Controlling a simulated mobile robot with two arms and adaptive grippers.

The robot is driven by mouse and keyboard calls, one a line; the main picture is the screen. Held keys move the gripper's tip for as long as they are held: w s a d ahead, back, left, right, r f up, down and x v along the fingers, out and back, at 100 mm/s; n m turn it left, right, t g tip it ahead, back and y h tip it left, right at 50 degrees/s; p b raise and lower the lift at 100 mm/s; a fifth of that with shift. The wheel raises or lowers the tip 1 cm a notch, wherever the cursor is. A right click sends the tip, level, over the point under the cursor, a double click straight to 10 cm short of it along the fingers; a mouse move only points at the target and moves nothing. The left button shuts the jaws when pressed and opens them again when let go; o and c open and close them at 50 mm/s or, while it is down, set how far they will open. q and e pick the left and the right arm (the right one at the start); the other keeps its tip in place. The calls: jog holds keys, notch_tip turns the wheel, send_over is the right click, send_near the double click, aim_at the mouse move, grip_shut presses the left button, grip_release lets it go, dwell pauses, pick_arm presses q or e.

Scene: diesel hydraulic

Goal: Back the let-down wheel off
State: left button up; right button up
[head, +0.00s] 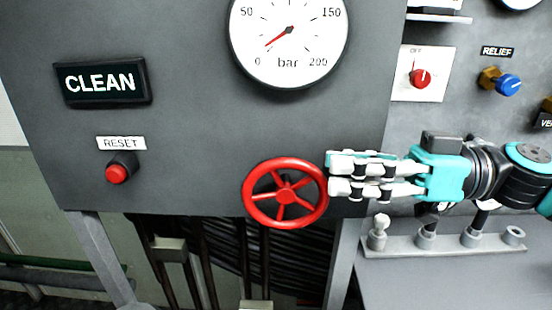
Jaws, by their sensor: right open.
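The red let-down wheel (286,194) is a spoked handwheel low on the grey panel, below the round gauge. My right gripper (332,176) comes in from the right, with its white fingers pointing left. The fingertips are at the wheel's right rim in the picture; I cannot tell whether they touch it. The fingers are apart and nothing shows between them. My left gripper is not in view.
A CLEAN sign (102,82) and a red RESET button (118,172) are on the panel at left. A red-knobbed switch (420,78) and a blue RELIEF knob (508,84) are at upper right. A grey rack (450,245) with several posts stands below my right arm.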

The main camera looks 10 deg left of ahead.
aim_at(302, 166)
jog(key=a, duration=0.5)
jog(key=s+a, duration=0.1)
jog(key=a, duration=0.1)
jog(key=shift+a, duration=0.65)
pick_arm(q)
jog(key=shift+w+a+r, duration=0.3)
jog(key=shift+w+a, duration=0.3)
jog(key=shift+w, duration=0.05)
pick_arm(e)
grip_shut()
